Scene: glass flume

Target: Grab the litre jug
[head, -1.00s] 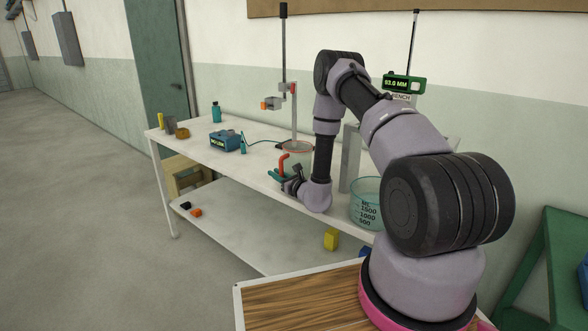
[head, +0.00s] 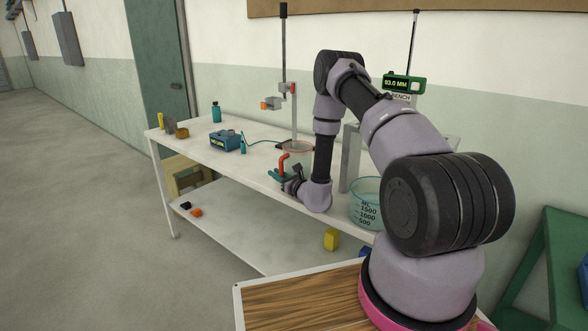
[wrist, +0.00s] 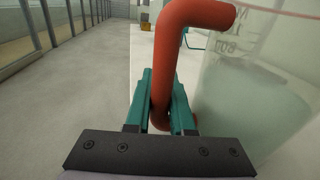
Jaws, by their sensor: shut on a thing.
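The litre jug (head: 301,153) is a clear vessel with a red rim and a red bent handle (head: 284,162). It stands on the white bench beneath a stand. In the wrist view the red handle (wrist: 172,62) rises between the teal fingers, with the jug's clear marked wall (wrist: 255,88) to its right. My gripper (head: 280,176) is shut on the lower part of the handle; its fingers also show in the wrist view (wrist: 162,105). My arm hides part of the jug's right side in the head view.
A larger graduated beaker (head: 366,208) stands on the bench right of my arm. A blue meter (head: 226,141), a teal bottle (head: 216,112) and small items are at the left. The stand's rod (head: 294,118) rises close behind the jug. The bench front-left is clear.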

